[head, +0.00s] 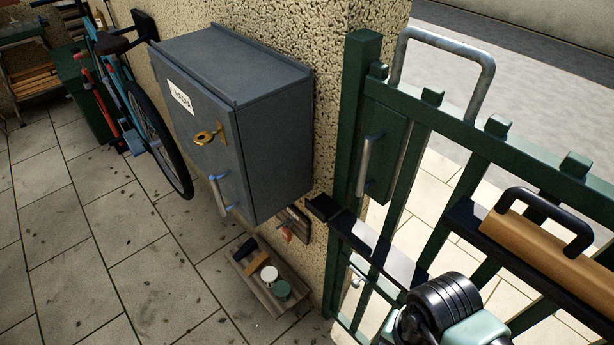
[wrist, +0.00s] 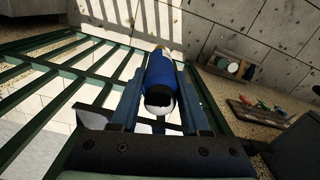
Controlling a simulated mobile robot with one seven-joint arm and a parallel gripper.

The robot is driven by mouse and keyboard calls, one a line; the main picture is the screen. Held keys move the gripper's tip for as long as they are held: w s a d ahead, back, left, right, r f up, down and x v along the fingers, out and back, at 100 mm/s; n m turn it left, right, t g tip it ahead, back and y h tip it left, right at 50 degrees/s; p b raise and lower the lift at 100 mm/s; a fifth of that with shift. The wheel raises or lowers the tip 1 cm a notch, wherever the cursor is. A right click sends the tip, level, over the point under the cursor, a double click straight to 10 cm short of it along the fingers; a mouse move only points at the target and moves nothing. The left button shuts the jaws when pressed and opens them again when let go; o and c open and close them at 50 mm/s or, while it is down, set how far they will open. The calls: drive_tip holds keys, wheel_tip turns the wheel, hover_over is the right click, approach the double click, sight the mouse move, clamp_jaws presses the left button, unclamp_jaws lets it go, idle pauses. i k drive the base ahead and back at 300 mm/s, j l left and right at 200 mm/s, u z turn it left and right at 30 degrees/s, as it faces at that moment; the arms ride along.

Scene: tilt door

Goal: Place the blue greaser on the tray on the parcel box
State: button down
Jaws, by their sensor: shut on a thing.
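In the wrist view my gripper (wrist: 166,85) is shut on the blue greaser (wrist: 160,75), a blue cylinder with a pale, dark-edged end towards the camera. The greaser lies lengthwise between the fingers. I cannot make out the greaser in the head view. The grey parcel box (head: 265,150) is mounted on the wall, with a flat, rimmed top, a key in its door and a metal handle. No separate tray shows on its top. A wooden tray (head: 246,283) stands on the paving below, holding cans and a brush; it also shows in the wrist view (wrist: 207,68).
A green barred gate (head: 465,130) stands to the right of the parcel box, with a grey metal loop handle above. A tool board (wrist: 262,110) is on the wall by the tray. A bicycle (head: 140,105) leans at left. The paving at left is open.

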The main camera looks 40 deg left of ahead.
sight(229, 59)
drive_tip(key=j+u, duration=0.2)
drive_tip(key=j, duration=1.8)
drive_tip(key=i, duration=0.05)
